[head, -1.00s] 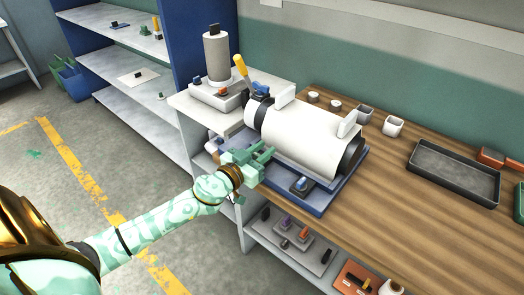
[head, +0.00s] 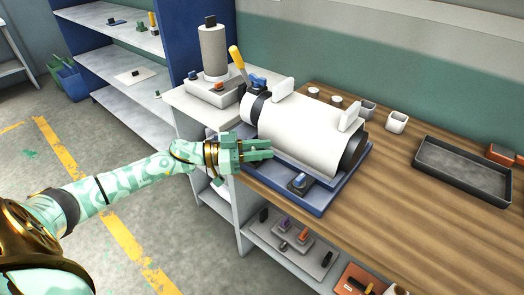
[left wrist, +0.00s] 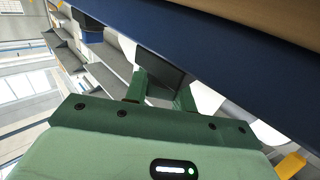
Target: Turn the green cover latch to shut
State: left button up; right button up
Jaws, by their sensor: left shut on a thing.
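The white cylindrical extruder cover (head: 300,132) lies on a blue base (head: 318,197) on the wooden bench. My left gripper (head: 268,150) reaches in from the left to the front side of the cover. It is shut on the green cover latch, which its fingers hide in the head view, so I cannot tell the latch's angle. In the left wrist view my left gripper's two green fingers (left wrist: 160,92) stand against a dark piece (left wrist: 155,70) below the blue base edge (left wrist: 225,55). My right gripper is not in view.
A yellow-handled lever (head: 237,58) and a grey roll (head: 213,50) stand behind the cover's left end. A small dark block (head: 299,182) sits on the base's front. A black tray (head: 440,178) and white cups (head: 397,121) are to the right. Bare bench lies between.

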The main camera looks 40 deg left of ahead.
pick_arm(q)
jog(key=shift+f+m+g+h+b, duration=0.3)
jog(key=shift+m+g+h+b, duration=0.4)
jog(key=shift+g, duration=0.1)
jog(key=shift+m+g+b, duration=0.3)
jog(key=shift+g+b, duration=0.05)
jog(key=shift+g, duration=0.05)
jog(key=shift+r+m+g+h+b, duration=0.1)
jog(key=shift+m+g+h+b, duration=0.2)
jog(key=shift+h, duration=0.1)
jog(key=shift+s+d+r+m+g+h+b, duration=0.1)
jog(key=shift+s+m+g+h+b, duration=0.1)
jog(key=shift+m+g+h+b, duration=0.4)
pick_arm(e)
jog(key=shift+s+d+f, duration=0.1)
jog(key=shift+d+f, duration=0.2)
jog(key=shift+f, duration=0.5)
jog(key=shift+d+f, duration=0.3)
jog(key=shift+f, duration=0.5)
pick_arm(q)
jog(key=o, duration=1)
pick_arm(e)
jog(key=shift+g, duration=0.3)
